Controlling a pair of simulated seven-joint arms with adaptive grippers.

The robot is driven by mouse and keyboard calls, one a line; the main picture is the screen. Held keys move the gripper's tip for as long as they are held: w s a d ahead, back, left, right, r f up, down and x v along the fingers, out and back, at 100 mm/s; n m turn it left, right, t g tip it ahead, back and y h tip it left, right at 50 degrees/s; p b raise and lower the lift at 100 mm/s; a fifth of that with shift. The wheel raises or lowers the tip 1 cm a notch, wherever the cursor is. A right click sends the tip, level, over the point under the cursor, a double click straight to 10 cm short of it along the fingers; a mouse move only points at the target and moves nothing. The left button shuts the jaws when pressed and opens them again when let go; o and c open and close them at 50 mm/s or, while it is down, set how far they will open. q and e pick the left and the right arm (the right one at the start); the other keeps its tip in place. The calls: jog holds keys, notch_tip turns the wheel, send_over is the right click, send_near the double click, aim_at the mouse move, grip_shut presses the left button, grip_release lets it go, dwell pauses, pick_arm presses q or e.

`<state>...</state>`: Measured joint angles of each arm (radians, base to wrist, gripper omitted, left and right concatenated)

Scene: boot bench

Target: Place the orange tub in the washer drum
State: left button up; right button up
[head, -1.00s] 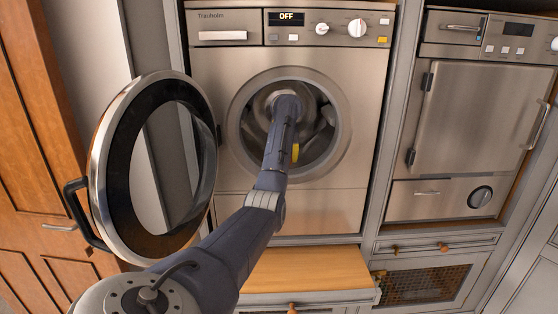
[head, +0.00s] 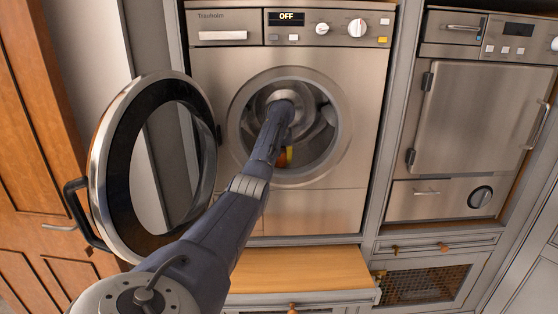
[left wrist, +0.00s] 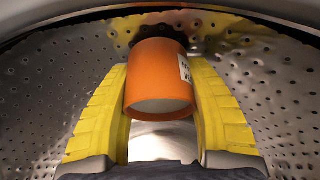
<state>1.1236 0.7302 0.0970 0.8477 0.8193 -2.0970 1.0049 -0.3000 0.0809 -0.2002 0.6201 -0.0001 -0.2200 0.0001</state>
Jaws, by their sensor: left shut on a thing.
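The washer drum (head: 322,150) is open at the front of the washer, and its perforated metal wall (left wrist: 50,80) fills the left wrist view. My left arm reaches through the door opening, and my left gripper (head: 288,155) is inside the drum. Its two yellow fingers are shut on the orange tub (left wrist: 150,75), one on each side. The tub has a pale end facing the camera and a white label on its right side. In the head view only a bit of orange shows beside the arm. My right gripper is not in view.
The round washer door (head: 103,190) stands swung open to the left, with a black handle. The washer's display (head: 286,18) reads OFF. A wooden pull-out board (head: 310,270) sticks out below the washer. A second appliance (head: 470,120) stands closed at the right.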

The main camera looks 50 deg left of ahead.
aim_at(279, 165)
pick_arm(q)
jog(key=shift+f, duration=0.2)
jog(key=shift+f, duration=0.1)
jog(key=o, duration=1.2)
jog(key=shift+f, duration=0.1)
jog(key=shift+v, duration=3.95)
jog(key=shift+o, duration=0.5)
